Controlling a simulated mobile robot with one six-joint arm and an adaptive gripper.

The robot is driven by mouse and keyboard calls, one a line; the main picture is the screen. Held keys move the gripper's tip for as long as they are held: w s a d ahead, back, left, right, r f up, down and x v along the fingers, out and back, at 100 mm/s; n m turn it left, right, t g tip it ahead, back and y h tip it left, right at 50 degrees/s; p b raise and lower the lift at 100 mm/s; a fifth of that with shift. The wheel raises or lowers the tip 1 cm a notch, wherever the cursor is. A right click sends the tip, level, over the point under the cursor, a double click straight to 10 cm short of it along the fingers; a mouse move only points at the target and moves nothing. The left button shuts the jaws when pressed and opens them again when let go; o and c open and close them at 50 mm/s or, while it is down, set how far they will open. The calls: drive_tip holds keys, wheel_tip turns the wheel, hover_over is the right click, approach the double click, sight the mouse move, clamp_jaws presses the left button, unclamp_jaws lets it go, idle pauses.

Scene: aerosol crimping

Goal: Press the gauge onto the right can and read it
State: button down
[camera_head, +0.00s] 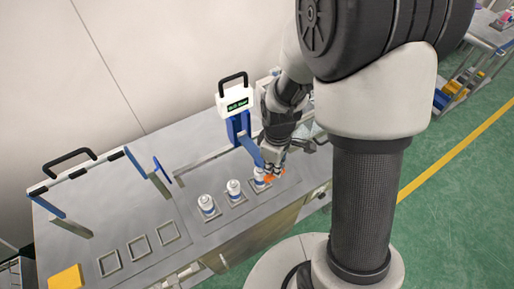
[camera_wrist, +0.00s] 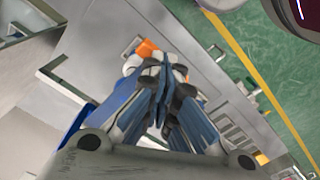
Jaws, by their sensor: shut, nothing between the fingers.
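The right can (camera_head: 259,176), white with a blue band, stands in a square holder at the right end of a row of cans. The gauge (camera_head: 237,102) is a white box with a dark green display and a black handle, on a blue upright behind the cans. Its display shows a figure and "Bar", but the digits are too small to read surely. My gripper (camera_head: 272,168) is low, just beside the right can and partly covering it; touching or apart cannot be told. In the wrist view its fingers (camera_wrist: 161,72) are together and hold nothing.
An orange piece (camera_head: 279,173) lies by my fingertips. The middle can (camera_head: 234,189) and left can (camera_head: 207,205) stand nearby. Empty square frames (camera_head: 138,248) and a yellow block (camera_head: 66,281) are on the bench at left. Blue and black handled frames stand behind.

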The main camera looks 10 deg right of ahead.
drive_tip(key=shift+s+d+f+b, duration=0.1)
drive_tip(key=shift+s+f+b, duration=0.1)
drive_tip(key=shift+f+b, duration=0.75)
drive_tip(key=shift+s+f+b, duration=0.2)
drive_tip(key=shift+f+b, duration=0.4)
drive_tip(key=shift+f, duration=0.5)
drive_tip(key=shift+r, duration=0.15)
wheel_tip(320, 180, up, 14)
drive_tip(key=w+p, duration=0.2)
drive_tip(key=p, duration=0.9)
drive_tip(key=shift+a+r, duration=0.2)
drive_tip(key=shift+a, duration=0.1)
drive_tip(key=shift+b, duration=0.35)
drive_tip(key=s+m+t+b, duration=0.4)
drive_tip(key=s+m+b, duration=0.5)
drive_tip(key=s+b, duration=0.6)
drive_tip(key=b, duration=0.5)
drive_tip(key=shift+m+t, duration=0.3)
